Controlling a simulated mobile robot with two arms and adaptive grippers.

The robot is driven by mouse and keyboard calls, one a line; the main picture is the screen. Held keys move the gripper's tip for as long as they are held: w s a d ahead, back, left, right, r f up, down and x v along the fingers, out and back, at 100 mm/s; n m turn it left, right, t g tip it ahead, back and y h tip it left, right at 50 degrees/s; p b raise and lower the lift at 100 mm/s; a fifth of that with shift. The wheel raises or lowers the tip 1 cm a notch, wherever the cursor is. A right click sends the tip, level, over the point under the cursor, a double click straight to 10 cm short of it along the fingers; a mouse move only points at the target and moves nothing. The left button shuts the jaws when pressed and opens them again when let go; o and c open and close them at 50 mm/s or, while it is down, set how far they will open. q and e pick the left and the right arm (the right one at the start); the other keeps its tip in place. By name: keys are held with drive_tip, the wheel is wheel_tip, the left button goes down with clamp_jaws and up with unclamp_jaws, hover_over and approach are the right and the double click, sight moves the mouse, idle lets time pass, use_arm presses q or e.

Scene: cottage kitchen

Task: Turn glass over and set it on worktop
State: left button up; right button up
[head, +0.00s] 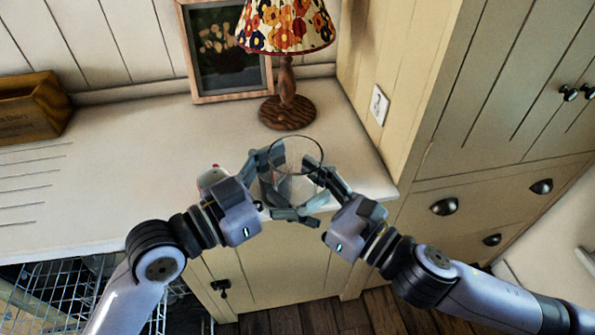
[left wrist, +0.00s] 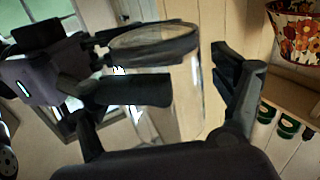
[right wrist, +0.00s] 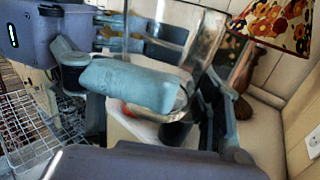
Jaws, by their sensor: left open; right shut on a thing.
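A clear glass (head: 292,165) is held near the worktop's front edge, with one round end facing up. I cannot tell whether that end is the mouth or the base. My right gripper (head: 314,192) is shut on the glass from the right; its fingers (right wrist: 175,95) lie along the glass wall in the right wrist view. My left gripper (head: 274,188) is open, its fingers on either side of the glass from the left. In the left wrist view, the glass (left wrist: 185,95) stands between its spread fingers (left wrist: 182,82). The fingers hide much of the glass's lower part.
The pale worktop (head: 140,160) is clear to the left. A floral lamp (head: 287,110) and a framed picture (head: 228,50) stand behind the glass. A wooden box (head: 32,108) is at the far left. A small white and red thing (head: 212,174) is partly hidden behind my left gripper.

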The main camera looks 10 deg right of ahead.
use_arm(q)
drive_tip(key=shift+w+d, duration=0.1)
drive_tip(key=shift+d, duration=0.05)
drive_tip(key=shift+c, duration=0.5)
drive_tip(key=c, duration=1.3)
drive_tip(key=shift+c, duration=0.5)
use_arm(e)
drive_tip(key=o, duration=1.6)
